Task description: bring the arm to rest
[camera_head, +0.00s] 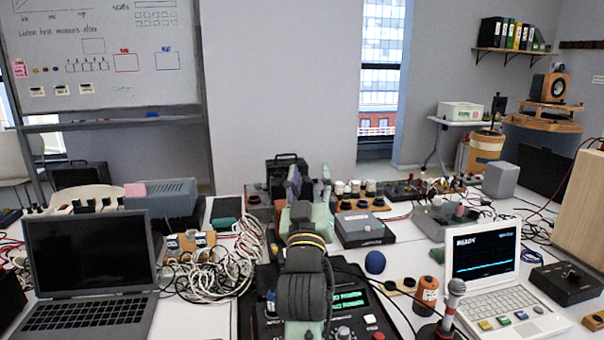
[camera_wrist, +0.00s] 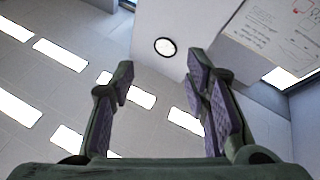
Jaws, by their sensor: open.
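My gripper (camera_head: 309,183) stands up over the middle of the cluttered table in the head view, with my arm below it in the picture. My arm hides part of the black device with green displays (camera_head: 348,299) in the head view.
A dark laptop (camera_head: 88,252) is at the left, beside tangled white cables (camera_head: 205,270). Little table is free.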

